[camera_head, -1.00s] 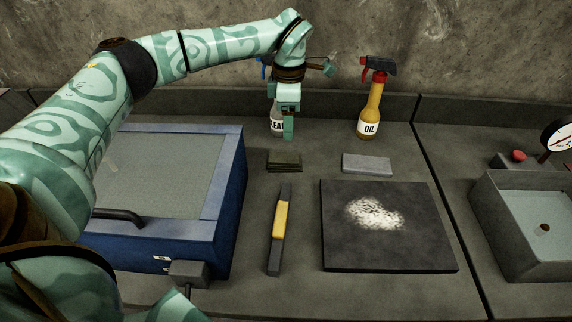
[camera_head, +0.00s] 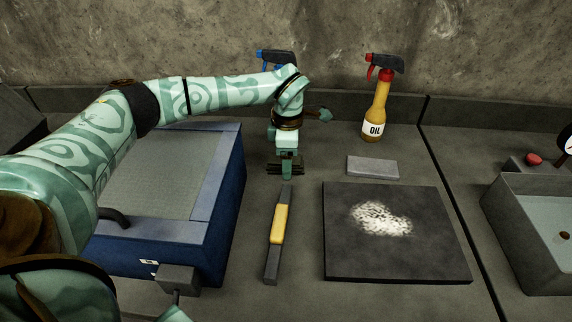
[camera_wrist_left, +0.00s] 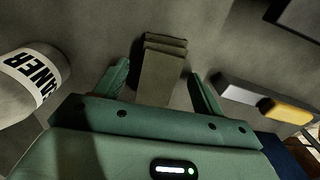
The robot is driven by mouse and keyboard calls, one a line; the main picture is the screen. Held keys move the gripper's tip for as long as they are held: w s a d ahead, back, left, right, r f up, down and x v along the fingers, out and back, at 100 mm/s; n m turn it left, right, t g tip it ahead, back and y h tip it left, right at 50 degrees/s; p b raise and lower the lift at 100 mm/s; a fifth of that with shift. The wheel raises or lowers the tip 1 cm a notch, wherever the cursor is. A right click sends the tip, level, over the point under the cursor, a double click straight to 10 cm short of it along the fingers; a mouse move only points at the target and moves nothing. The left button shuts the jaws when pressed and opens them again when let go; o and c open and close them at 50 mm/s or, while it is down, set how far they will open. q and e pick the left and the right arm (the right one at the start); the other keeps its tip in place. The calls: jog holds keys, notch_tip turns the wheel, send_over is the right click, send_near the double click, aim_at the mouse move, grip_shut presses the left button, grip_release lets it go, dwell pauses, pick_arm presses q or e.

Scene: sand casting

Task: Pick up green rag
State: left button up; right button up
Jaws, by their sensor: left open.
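The green rag is a dark olive folded cloth (camera_wrist_left: 162,75) lying flat on the bench in the left wrist view. In the head view the rag (camera_head: 272,170) is mostly hidden behind my gripper, with its edges showing. My left gripper (camera_head: 286,165) points down just over the rag. In the left wrist view the left gripper (camera_wrist_left: 160,85) is open, with one finger on each side of the rag. I cannot tell whether the fingers touch it. My right gripper does not show.
A cleaner bottle (camera_wrist_left: 30,80) stands close beside the gripper. A yellow-handled tool (camera_head: 278,225) lies in front of the rag. A grey block (camera_head: 373,167), a dark slab with white powder (camera_head: 400,258) and an oil bottle (camera_head: 377,110) are to the right. A blue machine (camera_head: 228,205) is left.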

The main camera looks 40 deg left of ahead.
pick_arm(q)
jog(key=c, duration=1.1)
jog(key=shift+o, duration=0.2)
notch_tip(320, 180, up, 10)
jog(key=p, duration=0.3)
jog(key=shift+r, duration=0.1)
jog(key=shift+o, duration=0.5)
